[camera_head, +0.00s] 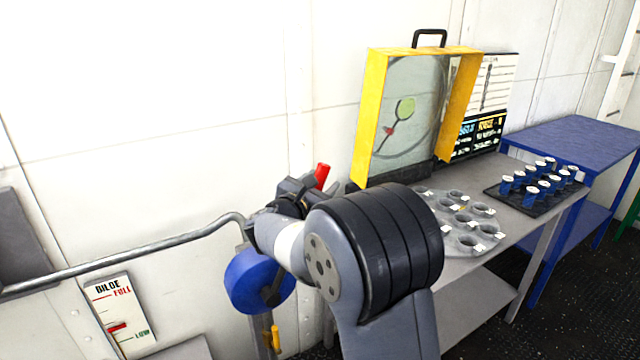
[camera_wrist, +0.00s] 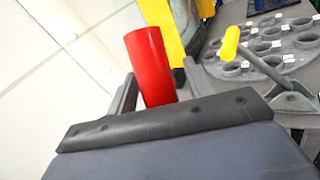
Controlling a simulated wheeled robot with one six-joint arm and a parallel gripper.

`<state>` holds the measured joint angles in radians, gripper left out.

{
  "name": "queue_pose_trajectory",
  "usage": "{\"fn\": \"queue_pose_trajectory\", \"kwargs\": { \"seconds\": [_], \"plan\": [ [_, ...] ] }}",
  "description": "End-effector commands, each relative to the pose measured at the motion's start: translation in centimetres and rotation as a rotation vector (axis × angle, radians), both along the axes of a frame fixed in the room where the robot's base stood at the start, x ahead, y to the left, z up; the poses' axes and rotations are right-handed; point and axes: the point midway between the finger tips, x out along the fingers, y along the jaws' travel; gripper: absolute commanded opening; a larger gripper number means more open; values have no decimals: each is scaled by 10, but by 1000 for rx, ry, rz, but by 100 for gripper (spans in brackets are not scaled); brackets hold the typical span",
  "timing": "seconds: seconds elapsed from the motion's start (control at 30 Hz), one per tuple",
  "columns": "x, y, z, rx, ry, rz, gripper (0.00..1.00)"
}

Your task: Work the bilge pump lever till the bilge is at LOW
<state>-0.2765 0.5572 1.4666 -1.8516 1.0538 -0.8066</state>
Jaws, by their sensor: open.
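A lever's red handle (camera_head: 322,175) stands up beside the wall, above a blue round body (camera_head: 252,280). In the wrist view the red handle (camera_wrist: 148,62) rises between the fingers of my gripper (camera_wrist: 154,92). The fingers are apart, and no grip on the handle shows. In the head view my gripper (camera_head: 298,190) is at the handle, partly hidden by my arm. The bilge gauge (camera_head: 120,315) on the wall reads FULL above and LOW below. Its red pointer (camera_head: 117,327) is in the lower part, a little above the LOW mark. The lever's lower end is hidden.
A grey bench (camera_head: 490,290) at right bears a round plate with cups (camera_head: 462,222) and a tray of blue pieces (camera_head: 535,200). A yellow-framed case (camera_head: 371,120) stands behind. A yellow-handled lever (camera_wrist: 230,42) is near my gripper. A pipe (camera_head: 120,260) runs along the wall.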

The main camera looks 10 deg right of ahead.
Motion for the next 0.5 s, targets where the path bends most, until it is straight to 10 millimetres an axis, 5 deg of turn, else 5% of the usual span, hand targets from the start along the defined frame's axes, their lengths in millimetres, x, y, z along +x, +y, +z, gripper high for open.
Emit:
{"fn": "queue_pose_trajectory", "kwargs": {
  "seconds": [0.5],
  "plan": [
    [0,0,0,1,-1,0,13]
  ]
}}
